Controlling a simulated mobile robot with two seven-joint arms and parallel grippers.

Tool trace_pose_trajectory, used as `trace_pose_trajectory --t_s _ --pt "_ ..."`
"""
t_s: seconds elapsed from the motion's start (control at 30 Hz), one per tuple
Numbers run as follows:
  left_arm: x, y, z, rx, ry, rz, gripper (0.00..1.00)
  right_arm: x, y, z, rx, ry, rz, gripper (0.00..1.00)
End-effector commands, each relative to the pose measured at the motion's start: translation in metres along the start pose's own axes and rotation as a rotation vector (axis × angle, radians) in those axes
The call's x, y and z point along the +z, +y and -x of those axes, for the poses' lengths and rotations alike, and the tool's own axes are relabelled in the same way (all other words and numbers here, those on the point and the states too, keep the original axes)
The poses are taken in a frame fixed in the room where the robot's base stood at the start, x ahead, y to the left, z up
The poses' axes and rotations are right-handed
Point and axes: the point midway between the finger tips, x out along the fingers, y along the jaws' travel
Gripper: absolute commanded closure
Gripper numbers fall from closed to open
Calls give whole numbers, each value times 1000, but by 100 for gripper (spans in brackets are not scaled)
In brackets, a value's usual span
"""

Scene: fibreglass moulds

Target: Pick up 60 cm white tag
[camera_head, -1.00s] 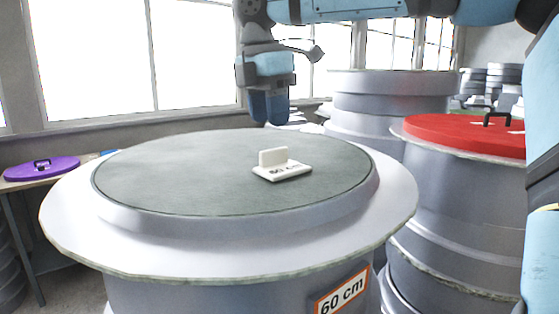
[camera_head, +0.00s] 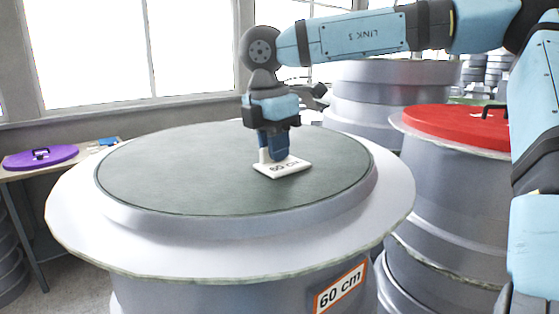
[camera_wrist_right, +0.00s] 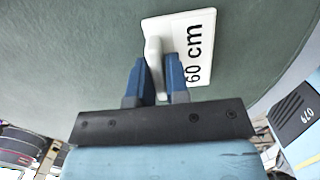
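The 60 cm white tag (camera_head: 292,168) lies flat on the green top of the big grey mould, its upright white grip standing up from the base. In the right wrist view the tag (camera_wrist_right: 180,32) shows its black "60 cm" print. My right gripper (camera_head: 273,150) is lowered over the tag from above. In the right wrist view my right gripper (camera_wrist_right: 157,70) has its two blue fingers on either side of the upright grip, with narrow gaps showing. It looks open around the grip. The fingers hide part of the grip. My left gripper is out of view.
A red-topped mould (camera_head: 455,125) stands at the right, and grey stacked moulds (camera_head: 380,85) behind. A purple lid (camera_head: 40,158) lies on a side table at the left. The green top around the tag is clear.

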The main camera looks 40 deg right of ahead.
Motion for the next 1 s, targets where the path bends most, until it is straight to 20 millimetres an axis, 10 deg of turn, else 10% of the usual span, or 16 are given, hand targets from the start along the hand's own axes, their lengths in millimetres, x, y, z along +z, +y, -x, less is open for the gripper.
trace_pose_trajectory --t_s 0.57,1.0 --pt "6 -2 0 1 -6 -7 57 1 1 10 3 0 -2 100" --pt "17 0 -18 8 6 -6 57 13 0 113 7 -2 -3 100"
